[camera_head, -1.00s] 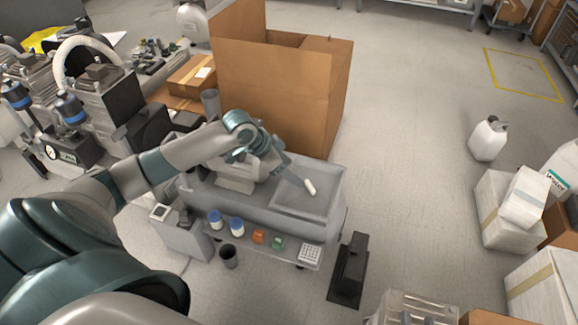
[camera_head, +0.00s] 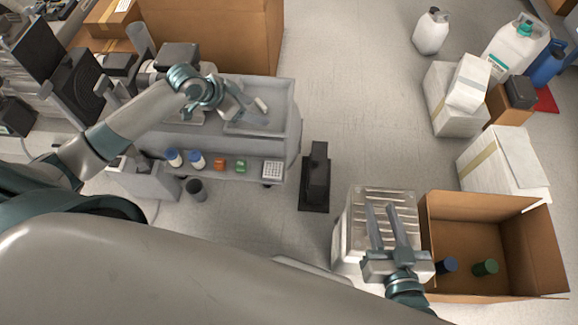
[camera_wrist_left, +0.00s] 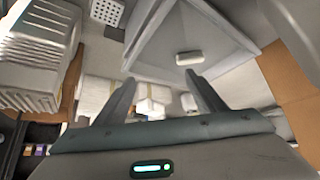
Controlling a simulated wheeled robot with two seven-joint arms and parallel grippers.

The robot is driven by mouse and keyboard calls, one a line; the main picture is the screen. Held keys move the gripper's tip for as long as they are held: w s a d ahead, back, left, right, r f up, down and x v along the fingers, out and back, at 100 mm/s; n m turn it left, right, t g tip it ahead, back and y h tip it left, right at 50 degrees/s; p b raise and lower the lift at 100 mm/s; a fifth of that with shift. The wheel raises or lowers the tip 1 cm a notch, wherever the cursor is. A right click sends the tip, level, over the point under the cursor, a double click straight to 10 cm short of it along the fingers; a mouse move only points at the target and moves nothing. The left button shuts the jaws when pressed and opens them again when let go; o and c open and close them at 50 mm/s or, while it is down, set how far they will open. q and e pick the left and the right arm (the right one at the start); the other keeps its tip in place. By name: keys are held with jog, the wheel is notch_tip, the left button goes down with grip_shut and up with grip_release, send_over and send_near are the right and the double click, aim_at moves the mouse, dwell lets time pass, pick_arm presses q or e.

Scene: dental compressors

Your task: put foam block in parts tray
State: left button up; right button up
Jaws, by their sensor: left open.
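A small white block (camera_head: 261,105), which looks like the foam block, is within the outline of the grey parts tray (camera_head: 246,128) on top of the cart. In the left wrist view the block (camera_wrist_left: 189,57) shows inside the tray's sloping grey walls (camera_wrist_left: 222,35). I cannot tell whether it rests on the floor of the tray. My left gripper (camera_head: 243,106) is beside the block; in the left wrist view its fingers (camera_wrist_left: 160,80) are apart, with nothing between them. My right gripper (camera_head: 381,208) is open and empty over a white ribbed container (camera_head: 352,207).
The cart's lower shelf holds blue-capped jars (camera_head: 196,159), small orange and green items and a white gridded rack (camera_head: 272,170). A black stand (camera_head: 316,178) is on the floor to the right. An open cardboard box (camera_head: 455,222) stands beside my right gripper.

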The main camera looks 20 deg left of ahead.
pick_arm(q)
jog(key=s+d+f+n+t+h, duration=0.1)
jog(key=s+d, duration=0.5)
jog(key=d, duration=0.2)
jog(key=s+d+f+t+h, duration=0.1)
jog(key=s+d+f+t, duration=0.1)
jog(key=s+d, duration=0.5)
jog(key=s+d+r+n+t+y, duration=0.1)
jog(key=s+d+r+n+t, duration=0.2)
jog(key=s+r, duration=0.4)
jog(key=shift+s+d+r+t, duration=0.25)
jog(key=shift+d+r+t, duration=0.35)
jog(key=shift+d, duration=0.6)
jog(key=shift+f, duration=0.1)
jog(key=shift+c, duration=0.4)
